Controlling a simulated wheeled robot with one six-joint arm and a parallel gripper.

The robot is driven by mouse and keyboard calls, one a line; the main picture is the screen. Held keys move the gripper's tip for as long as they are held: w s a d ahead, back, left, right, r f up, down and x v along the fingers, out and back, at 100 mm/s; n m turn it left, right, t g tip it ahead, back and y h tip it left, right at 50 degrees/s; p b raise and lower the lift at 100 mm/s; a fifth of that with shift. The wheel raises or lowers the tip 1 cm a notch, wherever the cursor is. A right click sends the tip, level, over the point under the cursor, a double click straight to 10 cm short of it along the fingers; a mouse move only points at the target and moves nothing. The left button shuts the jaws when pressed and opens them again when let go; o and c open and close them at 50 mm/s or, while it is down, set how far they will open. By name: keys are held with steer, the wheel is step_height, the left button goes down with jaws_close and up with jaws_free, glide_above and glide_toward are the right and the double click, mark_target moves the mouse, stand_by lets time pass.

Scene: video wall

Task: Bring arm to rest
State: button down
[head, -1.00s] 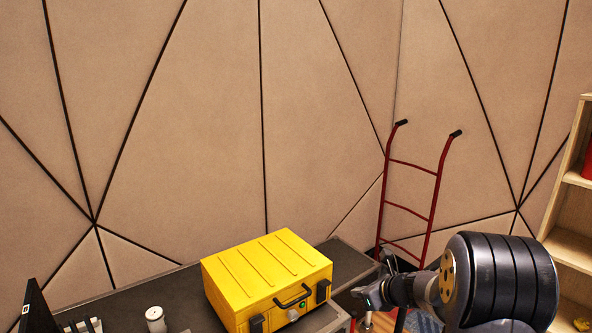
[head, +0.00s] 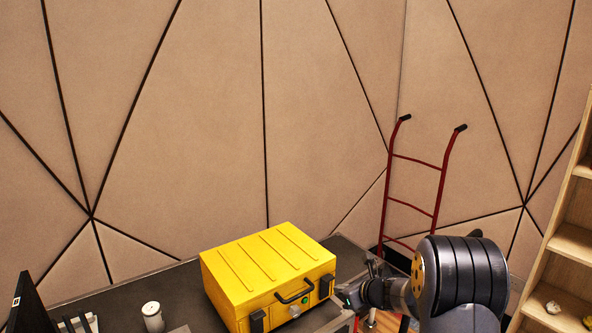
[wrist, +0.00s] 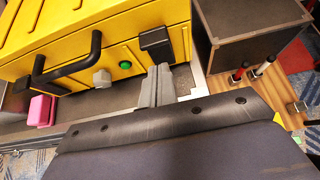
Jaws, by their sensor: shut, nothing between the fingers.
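My arm (head: 462,275) reaches in from the lower right of the head view, at the right of the yellow case. My gripper (wrist: 156,86) shows in the wrist view as two grey fingers close together, with nothing between them. The fingers are near the front right corner of the yellow case (head: 266,265). I cannot tell whether they touch it. In the wrist view, the case (wrist: 110,30) has a black handle, a green button and a black latch.
The case sits on a dark table (head: 345,255). A white cylinder (head: 152,316) and a dark screen (head: 32,305) are at its left. A red hand truck (head: 415,185) leans behind my arm. A wooden shelf (head: 570,243) stands at right. A pink block (wrist: 41,110) shows in the wrist view.

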steer(key=s+d+f+t+y+b, duration=0.2)
steer(key=f+t+b, duration=0.4)
steer(key=b, duration=1.7)
steer(key=shift+s+f+y, duration=0.3)
steer(key=shift+s+y, duration=0.2)
steer(key=shift+y, duration=0.7)
steer(key=shift+d+b, duration=0.1)
steer(key=shift+b, duration=0.4)
